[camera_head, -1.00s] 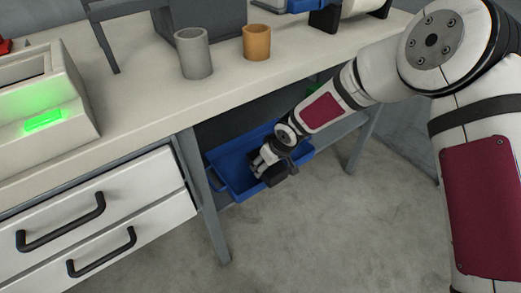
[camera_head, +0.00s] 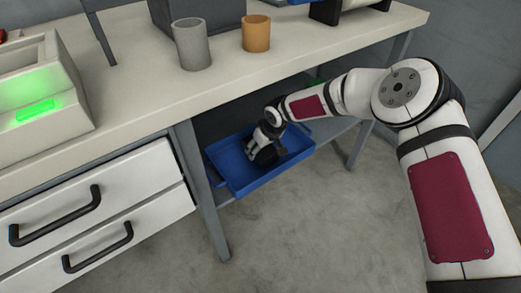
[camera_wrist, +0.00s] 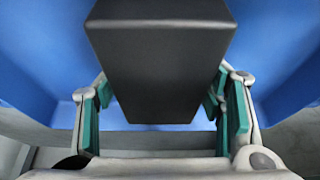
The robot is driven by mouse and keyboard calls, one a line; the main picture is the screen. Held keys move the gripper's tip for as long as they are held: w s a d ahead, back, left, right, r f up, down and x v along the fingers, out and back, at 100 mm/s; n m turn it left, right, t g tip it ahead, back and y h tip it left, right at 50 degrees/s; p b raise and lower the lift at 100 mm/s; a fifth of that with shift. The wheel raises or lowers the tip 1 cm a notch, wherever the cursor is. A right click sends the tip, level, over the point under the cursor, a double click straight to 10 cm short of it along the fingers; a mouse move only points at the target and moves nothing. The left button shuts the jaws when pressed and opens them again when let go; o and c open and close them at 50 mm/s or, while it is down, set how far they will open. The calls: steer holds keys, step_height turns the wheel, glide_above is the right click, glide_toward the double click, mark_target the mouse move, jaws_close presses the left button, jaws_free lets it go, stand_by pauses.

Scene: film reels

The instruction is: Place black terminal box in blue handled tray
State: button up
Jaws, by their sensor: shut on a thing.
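The black terminal box (camera_wrist: 160,65) fills the middle of the wrist view, between the green-padded fingers of my gripper (camera_wrist: 160,108). My gripper is shut on it. In the head view, the black box (camera_head: 264,157) and my gripper (camera_head: 258,148) are over the inside of the blue handled tray (camera_head: 233,165). The blue tray sits on the shelf below the bench, and its blue surface (camera_wrist: 35,60) surrounds the box in the wrist view. I cannot tell whether the box touches the tray floor.
The bench top (camera_head: 140,95) lies above the tray, with a grey cup (camera_head: 192,45) and an orange cup (camera_head: 256,34) on it. A bench leg (camera_head: 204,195) stands just left of the tray. White drawers (camera_head: 95,205) are further left. The floor in front is clear.

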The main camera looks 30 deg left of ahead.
stand_by(0.3)
steer(key=o, duration=1.7)
steer(key=shift+f, duration=0.15)
steer(key=shift+o, duration=0.2)
